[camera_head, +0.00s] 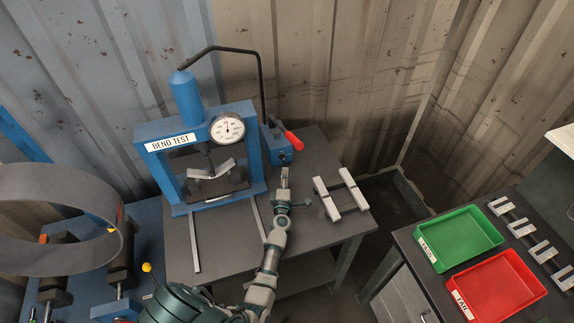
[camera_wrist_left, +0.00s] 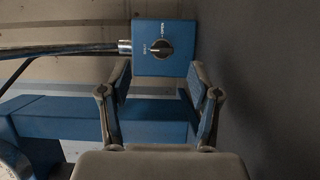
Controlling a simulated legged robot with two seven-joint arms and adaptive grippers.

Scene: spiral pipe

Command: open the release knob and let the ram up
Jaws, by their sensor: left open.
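The blue bend-test press (camera_head: 145,140) stands on the dark bench. Its ram (camera_head: 209,158) reaches down onto a metal strip (camera_head: 225,167) that is bent into a shallow V. The pump block (camera_head: 275,147) at the press's right carries the dark release knob (camera_head: 284,157). In the left wrist view the release knob (camera_wrist_left: 158,48) sits on the blue block face between SHUT and OPEN labels; its exact setting is too small to tell. My left gripper (camera_head: 285,172) is open and empty, in front of the knob and apart from it. My right gripper is not in view.
A red-handled lever (camera_head: 293,140) sticks out above the pump block. A hose (camera_head: 262,85) arches from cylinder to pump. A dial gauge (camera_head: 228,129) is on the frame. A metal rack (camera_head: 341,194) lies at right. Green (camera_head: 418,238) and red (camera_head: 452,290) trays sit on another table.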

